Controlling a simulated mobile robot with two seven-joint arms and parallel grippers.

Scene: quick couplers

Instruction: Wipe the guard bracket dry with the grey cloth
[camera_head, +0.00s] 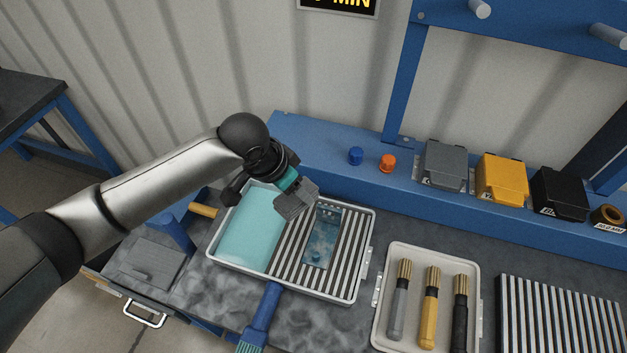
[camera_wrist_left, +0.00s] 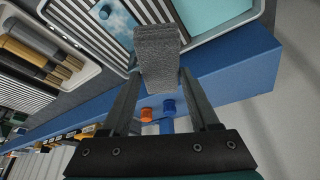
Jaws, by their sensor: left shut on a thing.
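My left gripper (camera_head: 288,189) is shut on the grey cloth (camera_head: 296,203), a folded, rough-textured pad. In the left wrist view the cloth (camera_wrist_left: 158,55) sticks out from between the two fingers (camera_wrist_left: 160,95). The guard bracket (camera_head: 322,240) is a bluish metal plate lying on the slatted right part of a white tray (camera_head: 330,293). Its surface looks mottled. In the left wrist view the bracket (camera_wrist_left: 113,22) shows beyond the cloth, partly cut off by the frame. The cloth is up and left of the bracket and appears apart from it. My right gripper is not in view.
Light blue liquid (camera_head: 245,240) fills the tray's left part. A blue-handled brush (camera_head: 262,312) lies in front. A second tray (camera_head: 412,257) holds several brushes. Blue (camera_head: 355,155) and orange (camera_head: 387,162) caps and several boxes (camera_head: 502,180) stand on the blue ledge behind.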

